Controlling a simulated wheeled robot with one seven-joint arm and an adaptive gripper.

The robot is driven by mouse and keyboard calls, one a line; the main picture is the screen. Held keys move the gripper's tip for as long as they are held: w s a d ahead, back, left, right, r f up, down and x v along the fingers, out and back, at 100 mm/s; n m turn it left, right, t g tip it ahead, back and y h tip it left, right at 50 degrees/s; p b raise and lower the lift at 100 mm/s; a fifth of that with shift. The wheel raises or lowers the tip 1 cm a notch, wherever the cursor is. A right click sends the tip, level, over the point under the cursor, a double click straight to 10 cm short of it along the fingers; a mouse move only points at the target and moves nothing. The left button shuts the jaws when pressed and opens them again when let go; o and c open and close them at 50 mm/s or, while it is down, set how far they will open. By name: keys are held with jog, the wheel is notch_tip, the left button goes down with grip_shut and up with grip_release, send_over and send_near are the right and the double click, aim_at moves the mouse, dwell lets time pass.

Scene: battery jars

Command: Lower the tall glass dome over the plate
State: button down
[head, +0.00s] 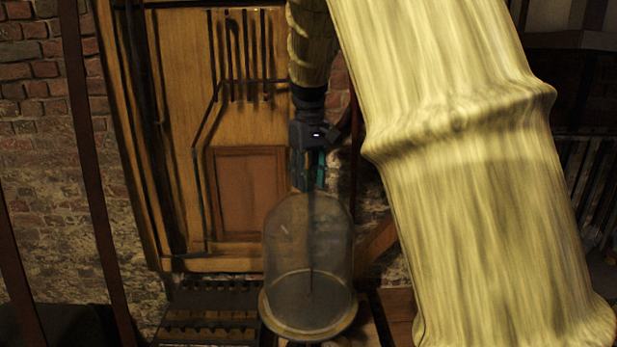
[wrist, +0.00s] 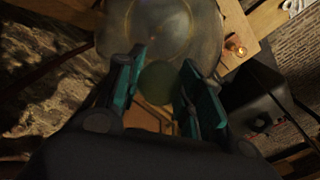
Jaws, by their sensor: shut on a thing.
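The tall glass dome (head: 308,240) is clear, upright and round-topped. It stands over the round plate (head: 308,337), whose rim shows around the dome's lower edge. I cannot tell whether the dome's edge touches the plate or hangs just above it. A thin dark upright line shows through the glass. My gripper (head: 309,172) is at the top of the dome, pointing down. In the wrist view my gripper (wrist: 160,84) has its teal fingers either side of the dome's round greenish knob (wrist: 158,82), shut on it.
A dark slotted rack (head: 210,312) stands left of the plate. A wooden panelled board (head: 248,195) rises close behind, against a brick wall (head: 45,130). In the wrist view a small brass-coloured fitting (wrist: 235,46) and a dark box (wrist: 255,100) lie to the right.

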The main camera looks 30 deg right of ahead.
dwell(0.4)
jog(key=c, duration=0.9)
grip_release()
jog(key=shift+s, duration=0.1)
jog(key=shift+o, duration=0.2)
jog(key=shift+f, duration=0.3)
notch_tip(320, 180, up, 12)
jog(key=shift+r, duration=0.2)
